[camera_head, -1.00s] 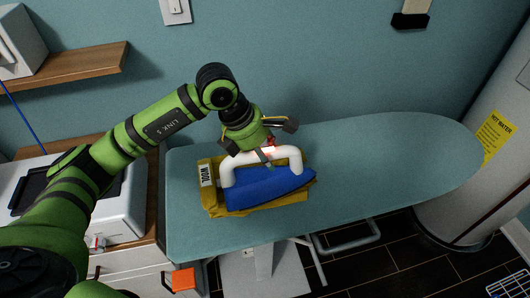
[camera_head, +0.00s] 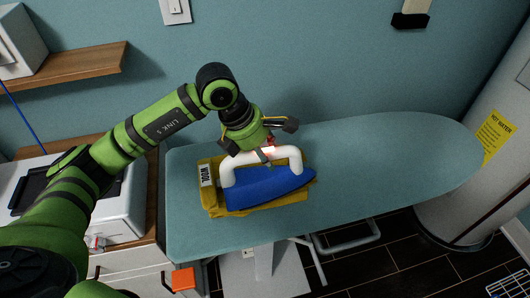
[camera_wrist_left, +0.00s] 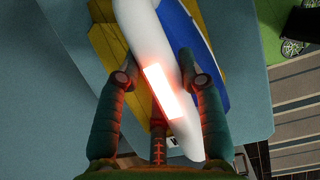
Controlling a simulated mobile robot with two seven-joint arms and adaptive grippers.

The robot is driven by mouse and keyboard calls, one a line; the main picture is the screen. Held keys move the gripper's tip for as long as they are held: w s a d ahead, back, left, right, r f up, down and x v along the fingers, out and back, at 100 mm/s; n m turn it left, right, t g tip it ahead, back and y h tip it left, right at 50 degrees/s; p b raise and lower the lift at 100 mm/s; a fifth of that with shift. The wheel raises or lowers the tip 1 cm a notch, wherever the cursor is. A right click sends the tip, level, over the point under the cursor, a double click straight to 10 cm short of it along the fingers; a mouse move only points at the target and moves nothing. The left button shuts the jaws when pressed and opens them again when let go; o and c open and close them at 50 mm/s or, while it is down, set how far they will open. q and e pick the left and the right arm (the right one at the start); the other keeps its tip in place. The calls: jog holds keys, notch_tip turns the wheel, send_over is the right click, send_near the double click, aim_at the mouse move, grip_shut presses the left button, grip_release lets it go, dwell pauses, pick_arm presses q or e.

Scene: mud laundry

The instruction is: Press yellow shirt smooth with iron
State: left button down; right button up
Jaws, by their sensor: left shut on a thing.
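A folded yellow shirt (camera_head: 211,198) with a "WOOL" label lies near the left end of the ironing board (camera_head: 385,165). A blue iron (camera_head: 262,189) with a white handle (camera_head: 228,176) sits on top of the shirt and hides most of it. My left gripper (camera_head: 268,150) comes down from above and is shut on the iron's white handle. In the left wrist view the handle (camera_wrist_left: 152,45) runs between the two fingers, with the blue body (camera_wrist_left: 205,60) and yellow shirt (camera_wrist_left: 102,45) beneath. My right gripper is not in view.
A white cylinder (camera_head: 455,190) with a yellow "HOT WATER" label stands at the board's right end. A white cabinet (camera_head: 125,268) and a white machine (camera_head: 122,210) are at the left. A wooden shelf (camera_head: 75,66) is on the wall. The board's right part is clear.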

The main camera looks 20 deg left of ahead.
pick_arm(q)
jog(key=shift+s+f, duration=0.1)
jog(key=shift+w+r+p, duration=0.2)
jog(key=shift+r+p, duration=0.4)
jog(key=shift+r, duration=0.5)
jog(key=shift+r+p, duration=0.9)
jog(key=shift+r, duration=1.2)
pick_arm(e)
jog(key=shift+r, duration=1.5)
pick_arm(q)
jog(key=shift+w, duration=0.1)
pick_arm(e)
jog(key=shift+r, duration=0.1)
